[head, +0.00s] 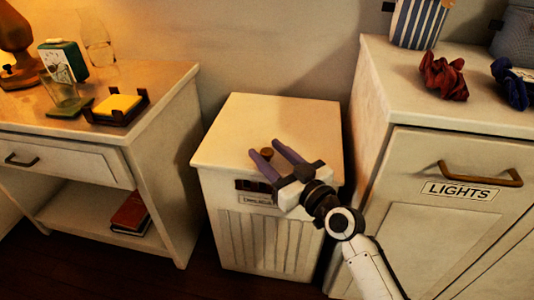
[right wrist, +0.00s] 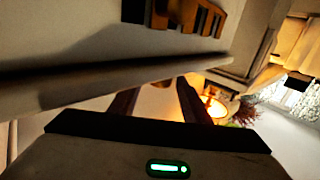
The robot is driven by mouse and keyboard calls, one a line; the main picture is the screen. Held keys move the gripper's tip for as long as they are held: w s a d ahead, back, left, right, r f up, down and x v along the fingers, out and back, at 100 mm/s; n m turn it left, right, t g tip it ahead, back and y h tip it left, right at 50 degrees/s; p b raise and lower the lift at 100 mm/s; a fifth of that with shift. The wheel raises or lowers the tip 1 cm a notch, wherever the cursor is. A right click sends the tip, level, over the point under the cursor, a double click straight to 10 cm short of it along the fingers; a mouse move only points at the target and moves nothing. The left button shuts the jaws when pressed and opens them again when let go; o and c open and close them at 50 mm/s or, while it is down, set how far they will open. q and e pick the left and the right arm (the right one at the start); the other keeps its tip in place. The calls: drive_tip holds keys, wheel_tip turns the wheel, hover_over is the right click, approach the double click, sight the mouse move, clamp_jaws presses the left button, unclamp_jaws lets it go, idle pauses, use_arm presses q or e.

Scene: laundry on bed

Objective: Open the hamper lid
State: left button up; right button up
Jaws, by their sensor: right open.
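The hamper (head: 265,245) is a cream box with a slatted front, standing between the nightstand and the cabinet. A slotted label plate (head: 258,186) on the hamper front is partly hidden by my gripper. My left gripper is out of view.
At left, the nightstand (head: 160,90) holds a lamp, a clock, glassware and a tray with yellow notes (head: 118,104). At right, close to the hamper, a taller cabinet (head: 400,105) marked LIGHTS carries a red scrunchie (head: 443,77) and a striped container (head: 417,22).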

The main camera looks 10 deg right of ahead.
drive_tip(key=shift+w+a, duration=0.25)
drive_tip(key=shift+w, duration=0.25)
clamp_jaws()
drive_tip(key=shift+r, duration=0.1)
